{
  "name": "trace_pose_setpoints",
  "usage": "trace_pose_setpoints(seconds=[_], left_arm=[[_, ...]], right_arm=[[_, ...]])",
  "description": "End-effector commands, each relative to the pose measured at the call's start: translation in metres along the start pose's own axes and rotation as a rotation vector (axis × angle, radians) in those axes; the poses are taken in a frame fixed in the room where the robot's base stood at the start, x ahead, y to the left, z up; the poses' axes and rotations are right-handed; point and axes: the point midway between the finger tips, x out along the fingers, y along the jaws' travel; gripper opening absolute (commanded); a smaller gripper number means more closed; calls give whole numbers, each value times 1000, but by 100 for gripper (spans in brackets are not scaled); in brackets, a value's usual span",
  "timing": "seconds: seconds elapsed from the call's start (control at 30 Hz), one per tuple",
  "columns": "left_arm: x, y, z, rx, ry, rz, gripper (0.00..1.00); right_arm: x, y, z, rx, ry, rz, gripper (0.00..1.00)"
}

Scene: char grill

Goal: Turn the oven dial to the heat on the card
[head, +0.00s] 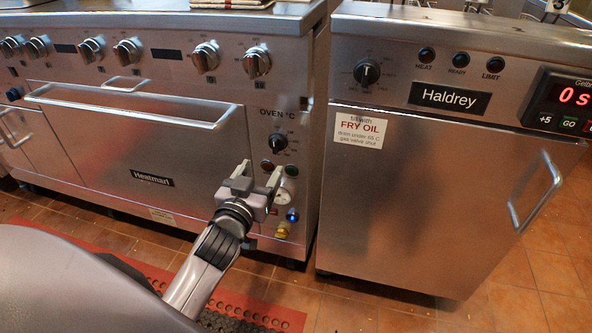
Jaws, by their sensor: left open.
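The oven dial (280,142) is a black knob under the "OVEN °C" label on the right side of the steel Heatmari range (88,145). The numbers around it are too small to read. My left gripper (258,170) is open and empty, in front of the panel and a little below the dial, with its fingers pointing up toward it. It looks apart from the dial. The gripper partly covers the small lamps and gauge below the dial. No heat card is clearly in view. My right gripper is not in view.
Several silver knobs (205,57) line the range's top front, above a long oven door handle (130,105). The Haldrey fryer (420,200) stands to the right, with a black dial (367,71) and a "FRY OIL" notice (361,131). A red mat (262,309) lies on the tiled floor.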

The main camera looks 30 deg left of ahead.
Motion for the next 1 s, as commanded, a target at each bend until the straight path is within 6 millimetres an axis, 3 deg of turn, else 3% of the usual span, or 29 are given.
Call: trace_pose_setpoints(seconds=[0.27,0.7,1.0], left_arm=[[14,-2,1,-4,19,-8,67],[66,-3,1,-5,16,-7,67],[74,-3,0,-5,15,-7,67]], right_arm=[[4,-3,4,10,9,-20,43],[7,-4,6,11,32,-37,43],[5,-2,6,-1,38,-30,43]])
